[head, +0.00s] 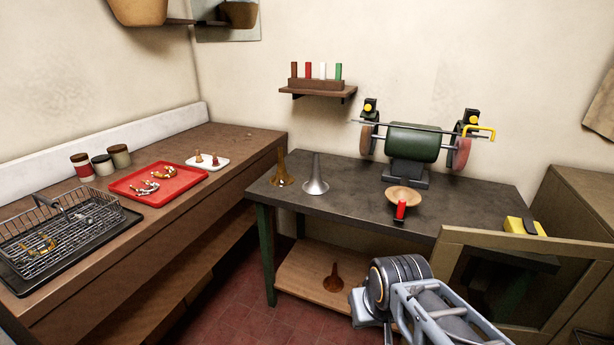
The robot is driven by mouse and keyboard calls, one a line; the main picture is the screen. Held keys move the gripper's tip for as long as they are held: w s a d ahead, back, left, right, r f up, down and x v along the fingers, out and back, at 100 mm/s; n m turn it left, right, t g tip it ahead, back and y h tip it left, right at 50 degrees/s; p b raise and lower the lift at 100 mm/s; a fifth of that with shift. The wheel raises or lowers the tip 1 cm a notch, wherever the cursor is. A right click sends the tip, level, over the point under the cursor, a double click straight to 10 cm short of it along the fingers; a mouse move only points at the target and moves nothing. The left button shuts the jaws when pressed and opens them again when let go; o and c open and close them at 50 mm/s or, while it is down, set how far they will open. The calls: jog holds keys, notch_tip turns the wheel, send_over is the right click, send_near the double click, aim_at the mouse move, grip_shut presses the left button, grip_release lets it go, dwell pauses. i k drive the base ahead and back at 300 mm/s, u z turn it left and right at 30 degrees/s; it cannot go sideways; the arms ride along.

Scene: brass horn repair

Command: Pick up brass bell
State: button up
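A brass-coloured bell (282,172) stands flared end down on the dark workbench top (350,215), near its left end. A silver-coloured bell (316,178) of similar shape stands just to its right, apart from it. A third, darker copper-brown bell (333,280) stands on the wooden lower shelf (300,275) of the bench. Part of my arm shows at the lower right, in front of the bench. My gripper's fingers do not show, and nothing is seen touching the bells.
A green buffing machine (412,142) stands at the back of the bench. A shallow wooden dish (404,194) and a red cylinder (401,210) are before it. The left counter holds a red tray (130,190) and wire basket (60,240). A wooden-framed panel (540,243) stands right.

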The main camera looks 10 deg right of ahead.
aim_at(281, 178)
jog(key=z, duration=0.35)
jog(key=k, duration=0.85)
jog(key=z, duration=0.45)
jog(key=i, duration=1.4)
jog(key=u, duration=1)
jog(key=i, duration=0.95)
jog(key=u, duration=1.45)
jog(key=i, duration=0.3)
jog(key=u, duration=0.2)
